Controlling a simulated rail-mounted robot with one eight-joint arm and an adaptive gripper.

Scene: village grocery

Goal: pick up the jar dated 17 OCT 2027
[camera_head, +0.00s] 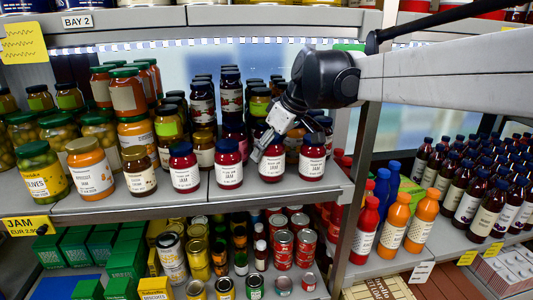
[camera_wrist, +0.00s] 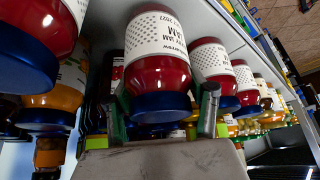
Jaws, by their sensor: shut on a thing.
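Red jam jars with dark blue lids and white labels stand in the front row of the shelf. My gripper (camera_head: 268,143) reaches down from the upper right onto one jar (camera_head: 271,169) in that row, second from the right end. In the wrist view, which is upside down, my gripper's fingers (camera_wrist: 163,112) sit on either side of this jar's blue lid, shut on the jar (camera_wrist: 158,72). Its label faces outward; a printed line ending in 2027 shows, but the full date is too small to read surely. The jar appears upright, at about shelf level.
A neighbouring jam jar (camera_head: 312,160) stands close on the right, another jam jar (camera_head: 229,168) on the left. More jars crowd behind. The shelf's front edge (camera_head: 200,204) is just before the row. A grey upright post (camera_head: 362,150) and the upper shelf (camera_head: 200,18) bound the space.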

